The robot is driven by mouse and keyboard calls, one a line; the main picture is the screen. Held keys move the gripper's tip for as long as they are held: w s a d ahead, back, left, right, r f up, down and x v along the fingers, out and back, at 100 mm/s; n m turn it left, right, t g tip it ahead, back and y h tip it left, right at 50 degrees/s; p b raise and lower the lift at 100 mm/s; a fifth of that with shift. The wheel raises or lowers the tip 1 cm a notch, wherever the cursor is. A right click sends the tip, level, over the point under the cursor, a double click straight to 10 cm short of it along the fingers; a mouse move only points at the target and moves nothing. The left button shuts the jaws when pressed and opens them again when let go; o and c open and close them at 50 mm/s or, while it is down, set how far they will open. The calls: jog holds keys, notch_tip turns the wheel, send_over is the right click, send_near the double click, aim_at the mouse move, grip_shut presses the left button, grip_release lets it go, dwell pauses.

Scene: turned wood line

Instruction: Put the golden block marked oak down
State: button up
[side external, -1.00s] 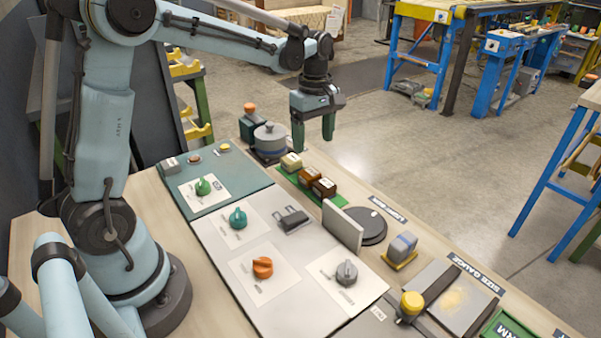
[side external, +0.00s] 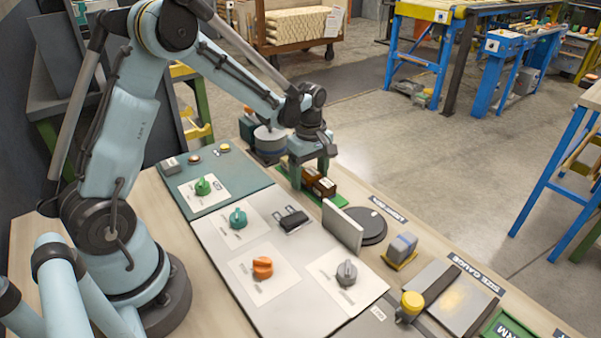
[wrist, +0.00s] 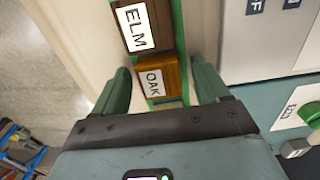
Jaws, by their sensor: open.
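The golden-brown block marked OAK (wrist: 172,72) sits in a row on a narrow green strip (wrist: 179,28). A darker block marked ELM (wrist: 129,35) is beside it. In the side view the oak block (side external: 310,175) is partly hidden by my gripper (side external: 309,179), which is low over the row. My gripper (wrist: 163,78) is open in the wrist view, with one green finger on each side of the oak block. I see gaps between the fingers and the block. A pale block seen earlier is now hidden behind the gripper in the side view.
A grey upright plate (side external: 342,227) and a dark round turntable (side external: 368,226) stand to the right of the row. A grey lidded pot (side external: 270,139) stands behind it on the left. Panels with knobs, one teal (side external: 238,218), cover the bench in front.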

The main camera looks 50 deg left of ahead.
jog(key=c, duration=1.1)
jog(key=shift+c, duration=0.2)
